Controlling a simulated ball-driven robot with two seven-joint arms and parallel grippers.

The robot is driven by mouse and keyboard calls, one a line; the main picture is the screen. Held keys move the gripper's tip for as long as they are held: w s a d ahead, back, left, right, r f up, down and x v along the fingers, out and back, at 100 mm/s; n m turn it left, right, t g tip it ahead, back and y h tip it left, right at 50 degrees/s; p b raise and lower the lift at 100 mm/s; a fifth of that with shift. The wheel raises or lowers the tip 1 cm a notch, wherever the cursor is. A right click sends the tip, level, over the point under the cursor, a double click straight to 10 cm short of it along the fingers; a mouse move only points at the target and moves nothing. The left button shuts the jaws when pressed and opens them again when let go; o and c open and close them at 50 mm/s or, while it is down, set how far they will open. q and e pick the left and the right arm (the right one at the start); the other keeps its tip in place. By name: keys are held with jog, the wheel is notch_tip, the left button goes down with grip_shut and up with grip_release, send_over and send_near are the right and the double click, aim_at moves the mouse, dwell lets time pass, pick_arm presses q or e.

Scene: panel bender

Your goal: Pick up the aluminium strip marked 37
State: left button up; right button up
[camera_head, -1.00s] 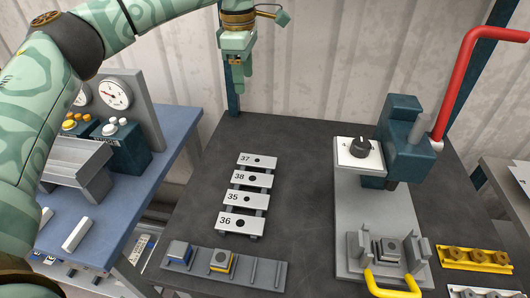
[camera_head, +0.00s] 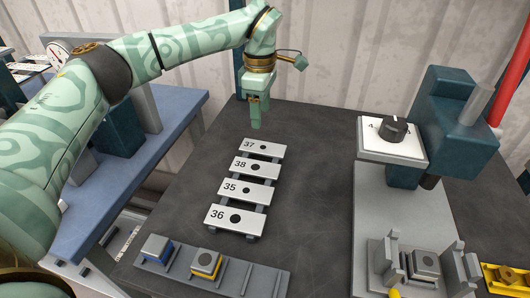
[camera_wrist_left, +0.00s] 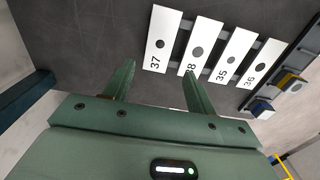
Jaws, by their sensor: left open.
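The aluminium strip marked 37 (camera_head: 275,151) is the farthest of a row of pale strips on the dark table, each with a dark round hole. In the left wrist view the strip 37 (camera_wrist_left: 157,50) lies just beyond the fingertips, between their lines. My left gripper (camera_head: 256,124) is above the table, behind and slightly left of strip 37, pointing down. In the wrist view its two fingers (camera_wrist_left: 158,72) are apart with nothing between them. My right gripper is not in view.
Strips 38 (camera_head: 257,167), 35 (camera_head: 258,193) and 36 (camera_head: 247,220) lie in front of 37 on a rack. A grey rail (camera_head: 230,277) with blue and yellow blocks is at the front. A bender with a dial (camera_head: 375,150) stands at the right.

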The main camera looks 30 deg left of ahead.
pick_arm(q)
jog(key=b, duration=0.1)
send_over(263, 142)
jog(key=s, duration=0.2)
notch_tip(263, 142, down, 5)
jog(key=f+b, duration=0.1)
jog(key=f, duration=0.1)
jog(key=d+f+b, duration=0.1)
jog(key=f+b, duration=0.1)
jog(key=f, duration=0.1)
jog(key=shift+w+f, duration=0.1)
jog(key=shift+w, duration=0.1)
jog(key=shift+s+r, duration=0.15)
jog(key=shift+r, duration=0.1)
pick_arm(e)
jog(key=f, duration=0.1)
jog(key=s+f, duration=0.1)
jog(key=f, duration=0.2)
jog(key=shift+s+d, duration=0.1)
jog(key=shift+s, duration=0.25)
pick_arm(q)
jog(key=shift+f+p, duration=0.25)
jog(key=shift+p, duration=0.2)
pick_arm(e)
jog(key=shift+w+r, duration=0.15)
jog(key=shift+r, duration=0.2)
pick_arm(q)
jog(key=shift+c, duration=0.3)
jog(key=c, duration=0.7)
